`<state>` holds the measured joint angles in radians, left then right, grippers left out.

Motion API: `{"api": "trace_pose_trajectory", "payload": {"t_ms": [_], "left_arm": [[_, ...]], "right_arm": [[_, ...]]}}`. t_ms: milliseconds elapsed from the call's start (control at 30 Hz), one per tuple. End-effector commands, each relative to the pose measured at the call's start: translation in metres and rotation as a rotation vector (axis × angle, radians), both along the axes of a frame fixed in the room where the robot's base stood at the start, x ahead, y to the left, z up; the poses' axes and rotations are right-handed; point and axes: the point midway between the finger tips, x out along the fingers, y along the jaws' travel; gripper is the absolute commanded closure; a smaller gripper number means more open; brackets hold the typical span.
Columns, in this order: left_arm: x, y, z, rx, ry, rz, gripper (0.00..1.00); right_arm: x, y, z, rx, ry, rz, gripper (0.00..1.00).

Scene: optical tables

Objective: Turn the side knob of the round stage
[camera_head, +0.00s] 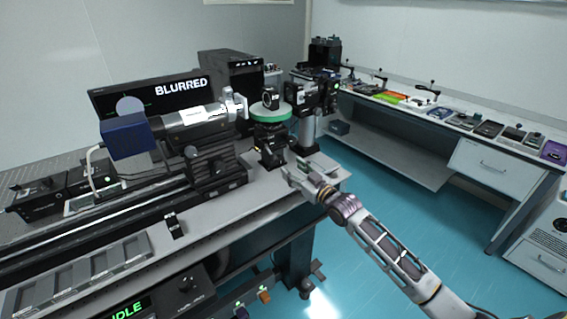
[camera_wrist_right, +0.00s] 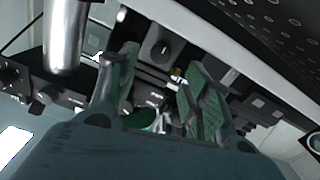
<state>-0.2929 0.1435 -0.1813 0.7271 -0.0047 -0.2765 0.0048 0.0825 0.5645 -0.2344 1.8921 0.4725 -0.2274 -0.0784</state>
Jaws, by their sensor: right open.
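The round stage (camera_head: 270,113) has a green-rimmed disc on a dark mount near the right end of the table in the head view. A dark ring-shaped holder stands on the disc. The stage's side knob is too small to make out in the head view. My right gripper (camera_head: 289,170) is low, in front and slightly to the right of the mount. In the right wrist view its green-padded fingers (camera_wrist_right: 158,85) are apart, with dark stage parts and a green curved edge (camera_wrist_right: 140,121) showing between and behind them. I see no contact. My left gripper is out of view.
A cylindrical instrument with a blue end (camera_head: 130,137) lies along a rail left of the stage. A dark camera-like device (camera_head: 300,95) on a post is close right of the stage. Open floor lies right of the table.

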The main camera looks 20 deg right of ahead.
Motion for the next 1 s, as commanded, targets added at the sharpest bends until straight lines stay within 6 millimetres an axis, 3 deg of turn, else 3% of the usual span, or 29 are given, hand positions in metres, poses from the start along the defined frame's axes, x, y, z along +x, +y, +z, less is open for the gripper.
{"api": "trace_pose_trajectory", "payload": {"t_ms": [700,1000], "left_arm": [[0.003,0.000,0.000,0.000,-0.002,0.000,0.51],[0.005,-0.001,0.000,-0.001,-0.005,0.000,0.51]], "right_arm": [[0.051,0.019,0.000,0.001,0.000,0.000,0.51],[0.060,0.023,0.000,0.000,0.001,0.001,0.51]]}}
